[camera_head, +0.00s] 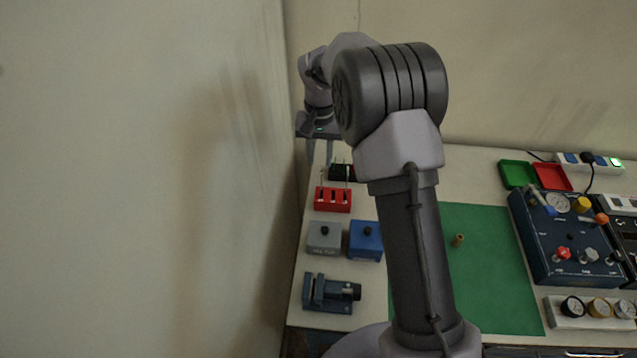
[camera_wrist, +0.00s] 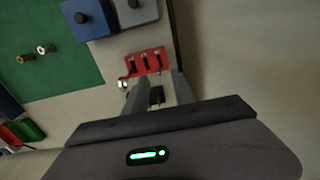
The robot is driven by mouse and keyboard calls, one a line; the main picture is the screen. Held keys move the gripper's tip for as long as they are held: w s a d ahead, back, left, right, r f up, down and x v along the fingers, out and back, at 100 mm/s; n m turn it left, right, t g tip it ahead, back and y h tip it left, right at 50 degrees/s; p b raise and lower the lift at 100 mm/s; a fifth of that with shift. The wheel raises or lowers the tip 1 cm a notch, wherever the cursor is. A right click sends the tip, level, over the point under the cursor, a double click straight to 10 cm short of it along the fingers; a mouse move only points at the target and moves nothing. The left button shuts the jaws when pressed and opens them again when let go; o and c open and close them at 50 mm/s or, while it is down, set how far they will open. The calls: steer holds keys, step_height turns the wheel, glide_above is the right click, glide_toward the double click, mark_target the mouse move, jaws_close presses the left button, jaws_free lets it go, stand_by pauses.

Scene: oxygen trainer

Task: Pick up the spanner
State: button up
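My gripper (camera_head: 320,158) hangs over the far left of the bench, its two fingers pointing down and apart. In the wrist view my gripper (camera_wrist: 160,76) is also open, and nothing shows held between the fingers. A red rack (camera_head: 333,206) with dark slots stands just in front of it; it also shows in the wrist view (camera_wrist: 147,59), just beyond the fingertips. A small silver ring-like end (camera_wrist: 123,84) shows by the rack's corner, beside the left finger. It may be part of the spanner, but I cannot tell. No spanner is clearly recognisable.
A dark block with green (camera_head: 341,172) sits behind the rack, close to the fingers. A grey box (camera_head: 324,240), a blue box (camera_head: 366,243) and a vise (camera_head: 330,294) stand nearer. The wall is close on the left. A green mat (camera_head: 490,270) is mostly clear.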

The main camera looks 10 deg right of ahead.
mark_target(321, 176)
steer(key=f, duration=0.3)
steer(key=f+b, duration=0.1)
steer(key=f, duration=0.3)
steer(key=f+b, duration=0.1)
steer(key=f, duration=0.3)
steer(key=shift+w+d, duration=0.3)
steer(key=shift+r, duration=0.15)
steer(key=shift+c, duration=0.9)
jaws_close()
